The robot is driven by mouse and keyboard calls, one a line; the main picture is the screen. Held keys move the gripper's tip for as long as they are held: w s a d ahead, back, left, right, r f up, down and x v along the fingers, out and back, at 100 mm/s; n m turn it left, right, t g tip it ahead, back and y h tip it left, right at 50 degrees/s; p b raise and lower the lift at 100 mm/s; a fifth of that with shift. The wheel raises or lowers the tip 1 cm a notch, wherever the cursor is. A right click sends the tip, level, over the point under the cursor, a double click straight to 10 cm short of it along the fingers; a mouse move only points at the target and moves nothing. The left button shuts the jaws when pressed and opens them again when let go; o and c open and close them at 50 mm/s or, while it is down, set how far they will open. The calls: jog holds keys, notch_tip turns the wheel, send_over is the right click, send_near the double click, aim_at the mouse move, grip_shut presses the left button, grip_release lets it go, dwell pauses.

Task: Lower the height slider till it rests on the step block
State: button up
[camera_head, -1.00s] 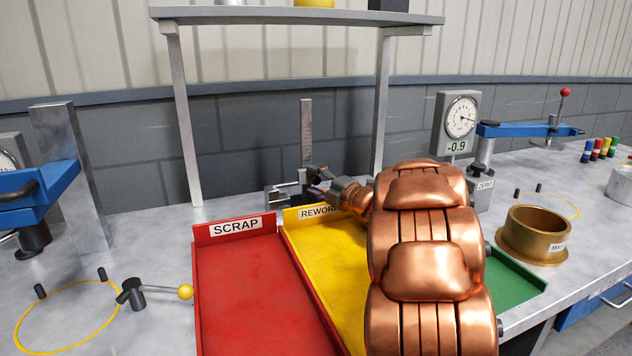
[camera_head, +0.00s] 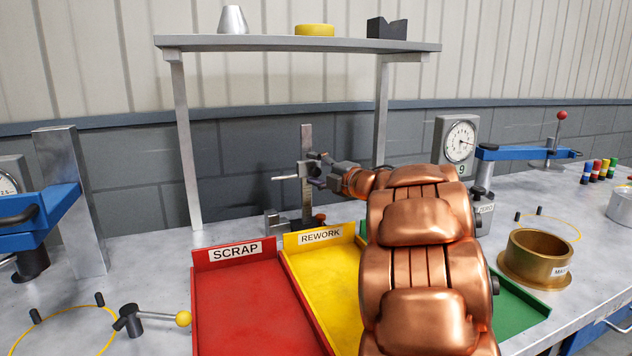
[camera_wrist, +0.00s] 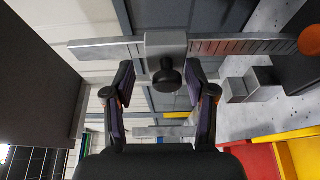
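The height gauge has an upright ruled column (camera_head: 307,140) at the back of the bench. Its grey slider (camera_wrist: 166,45) sits partway up, with a thin pale bar (camera_head: 285,177) pointing left. A black knob (camera_wrist: 167,80) sticks out of the slider. My gripper (camera_head: 318,168) is at the slider; in the wrist view my gripper (camera_wrist: 162,80) is open, with the knob between its fingers and a gap on each side. The grey step block (camera_head: 275,220) stands at the column's foot, also in the wrist view (camera_wrist: 237,90). The bar is clear above it.
The red SCRAP tray (camera_head: 205,290), yellow REWORK tray (camera_head: 290,250) and a green tray (camera_head: 520,308) lie in front. A shelf (camera_head: 300,43) spans above the gauge. A dial gauge (camera_head: 459,140) and a brass ring (camera_head: 540,250) stand right.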

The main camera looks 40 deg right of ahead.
jog(key=shift+s+r, duration=0.15)
jog(key=s+d, duration=0.1)
jog(key=s, duration=0.7)
jog(key=shift+s, duration=0.35)
dwell(0.9)
jog(key=shift+d, duration=0.1)
